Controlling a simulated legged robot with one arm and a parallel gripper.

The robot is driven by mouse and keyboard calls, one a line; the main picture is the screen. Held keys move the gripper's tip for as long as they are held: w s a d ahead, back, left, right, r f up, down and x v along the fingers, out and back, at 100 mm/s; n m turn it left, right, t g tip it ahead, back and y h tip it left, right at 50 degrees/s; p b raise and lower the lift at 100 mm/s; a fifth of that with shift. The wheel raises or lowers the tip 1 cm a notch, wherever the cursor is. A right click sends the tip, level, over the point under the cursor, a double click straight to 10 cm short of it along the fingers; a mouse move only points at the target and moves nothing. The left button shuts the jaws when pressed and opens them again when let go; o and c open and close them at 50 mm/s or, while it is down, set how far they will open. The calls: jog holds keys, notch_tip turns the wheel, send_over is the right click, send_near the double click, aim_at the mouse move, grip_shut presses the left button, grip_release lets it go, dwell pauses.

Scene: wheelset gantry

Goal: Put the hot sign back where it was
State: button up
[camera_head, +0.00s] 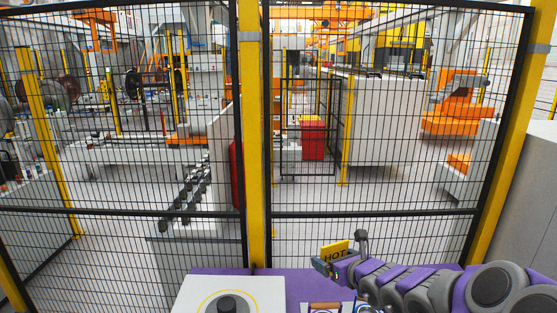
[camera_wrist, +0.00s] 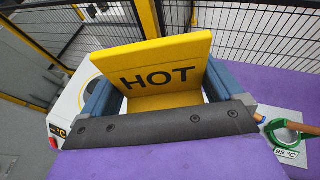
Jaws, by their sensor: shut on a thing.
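The yellow hot sign (camera_head: 335,251) with black HOT lettering is held at the end of my arm, at the lower right of the head view. In the wrist view the hot sign (camera_wrist: 160,68) stands as a tilted yellow panel with a second yellow face below it. My gripper (camera_wrist: 155,92) has its blue-grey fingers on either side of the sign and is shut on it. My gripper (camera_head: 322,265) also shows in the head view, above the purple surface. The sign's lower part is hidden by the gripper body.
A purple surface (camera_wrist: 270,90) lies below my gripper. A white box (camera_head: 260,292) with a dark round knob stands on it at left. A green ring (camera_wrist: 280,130) and a 95 °C label (camera_wrist: 287,154) are at right. A black mesh fence (camera_head: 370,150) stands behind.

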aim_at(331, 255)
jog(key=shift+s+a+r+m+h, duration=0.25)
jog(key=shift+s+r, duration=0.1)
jog(key=shift+r, duration=0.35)
jog(key=shift+s+a+r+m+h, duration=0.25)
jog(key=shift+s+r, duration=0.1)
jog(key=shift+r, duration=0.3)
